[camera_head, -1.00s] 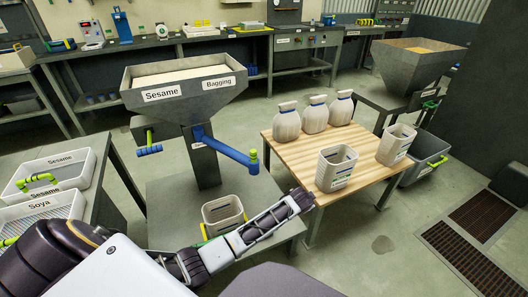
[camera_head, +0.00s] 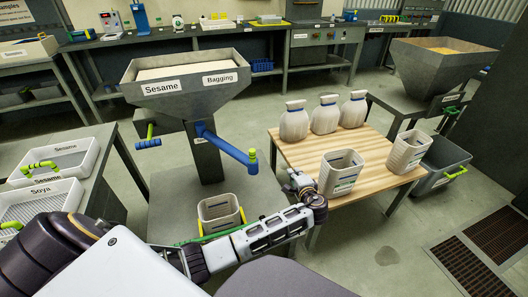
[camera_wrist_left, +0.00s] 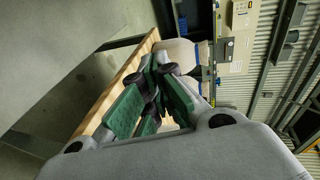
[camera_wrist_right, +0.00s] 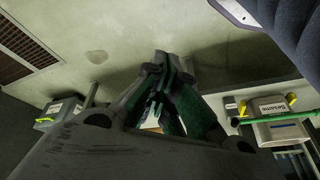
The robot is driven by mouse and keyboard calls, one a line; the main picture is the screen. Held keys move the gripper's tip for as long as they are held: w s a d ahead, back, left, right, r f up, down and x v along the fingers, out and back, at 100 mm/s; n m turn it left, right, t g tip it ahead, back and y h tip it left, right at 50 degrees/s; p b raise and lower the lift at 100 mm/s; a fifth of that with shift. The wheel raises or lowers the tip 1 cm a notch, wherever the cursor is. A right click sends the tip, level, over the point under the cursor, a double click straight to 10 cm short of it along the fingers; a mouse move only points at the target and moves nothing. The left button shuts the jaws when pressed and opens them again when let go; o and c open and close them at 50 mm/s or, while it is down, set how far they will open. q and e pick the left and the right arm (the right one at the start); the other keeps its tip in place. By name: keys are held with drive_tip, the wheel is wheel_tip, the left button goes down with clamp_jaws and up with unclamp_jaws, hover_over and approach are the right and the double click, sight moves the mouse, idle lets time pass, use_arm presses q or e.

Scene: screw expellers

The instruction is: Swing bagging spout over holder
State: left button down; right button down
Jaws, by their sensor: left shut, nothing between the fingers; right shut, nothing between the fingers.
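The bagging spout (camera_head: 226,145) is a blue arm with a green tip on the grey column under the Sesame Bagging hopper (camera_head: 188,88). It points right and toward me, to the right of the holder. The holder (camera_head: 221,212) is a grey open bin with yellow side clips on the grey platform below. My left gripper (camera_head: 296,178) is right of the spout's tip and apart from it, near the wooden table's front left corner. Its fingers (camera_wrist_left: 155,72) are shut and empty. My right gripper (camera_wrist_right: 165,62) is shut and empty, only in its wrist view.
The wooden table (camera_head: 310,150) carries several white sacks at the back, a grey bin (camera_head: 340,174) and another bin (camera_head: 407,150). Sesame and Soya trays (camera_head: 52,165) stand at the left. My left forearm passes in front of the holder.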

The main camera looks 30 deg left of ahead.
use_arm(q)
drive_tip(key=s+a+r+n+g+y, duration=0.1)
drive_tip(key=s+a+r+n+y, duration=0.1)
drive_tip(key=s+a+r+y, duration=0.1)
wheel_tip(320, 180, up, 3)
drive_tip(key=shift+a+r+y, duration=0.2)
drive_tip(key=shift+a+y, duration=0.4)
drive_tip(key=shift+y, duration=0.5)
use_arm(e)
drive_tip(key=shift+s+d+g, duration=0.2)
drive_tip(key=shift+s+g, duration=0.1)
drive_tip(key=shift+g, duration=0.1)
drive_tip(key=shift+r, duration=0.1)
